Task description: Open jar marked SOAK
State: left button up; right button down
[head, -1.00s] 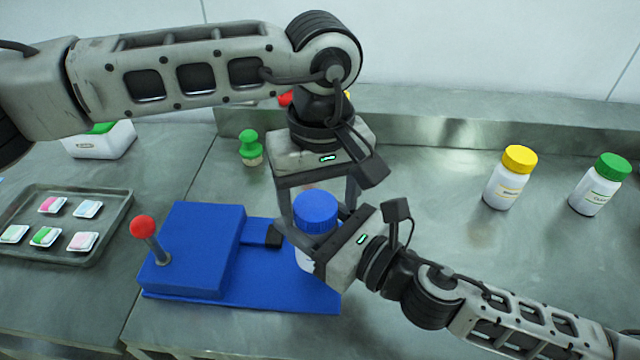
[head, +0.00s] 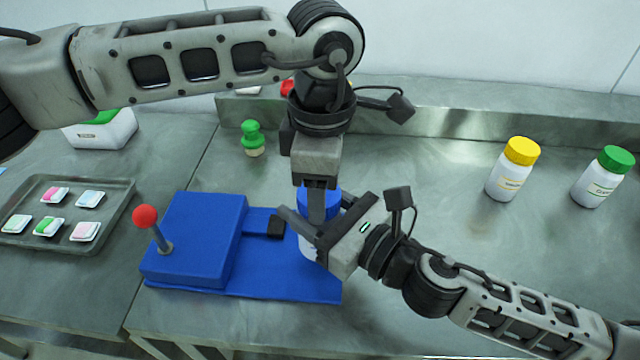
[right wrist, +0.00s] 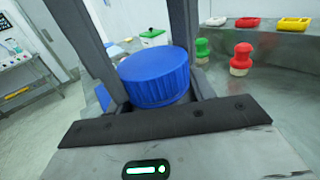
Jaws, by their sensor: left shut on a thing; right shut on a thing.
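A white jar (head: 306,246) with a blue lid (head: 333,197) stands upright on the blue base of a fixture. Its label is hidden, so I cannot read a name on it. My left gripper (head: 317,208) comes down from above and is shut on the lid. My right gripper (head: 322,238) reaches in from the right and is shut on the jar's body below the lid. In the right wrist view the ribbed blue lid (right wrist: 156,78) sits between the left gripper's two dark fingers.
The blue fixture (head: 195,240) has a red-knobbed lever (head: 146,217) and a dark pad beside the jar. A tray (head: 112,222) of small packets lies left. A green-topped stamp-like object (head: 252,138) stands behind. Yellow-lidded (head: 513,170) and green-lidded (head: 602,177) jars stand at right, with clear bench between.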

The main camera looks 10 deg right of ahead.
pick_arm(q)
jog(key=n, duration=0.5)
jog(key=shift+w+d+r+n, duration=0.2)
jog(key=shift+w+n, duration=0.05)
jog(key=shift+n, duration=0.05)
jog(key=n, duration=0.5)
jog(key=shift+w+a, duration=0.1)
jog(key=shift+a, duration=0.05)
jog(key=n, duration=0.5)
jog(key=shift+a, duration=0.15)
jog(key=n, duration=0.5)
jog(key=shift+a, duration=0.1)
jog(key=n, duration=0.7)
jog(key=shift+a+n, duration=0.15)
jog(key=shift+n, duration=0.15)
jog(key=n, duration=0.9)
jog(key=shift+s+n, duration=0.3)
jog(key=shift+n, duration=0.1)
jog(key=o, duration=1.1)
jog(key=shift+s, duration=0.15)
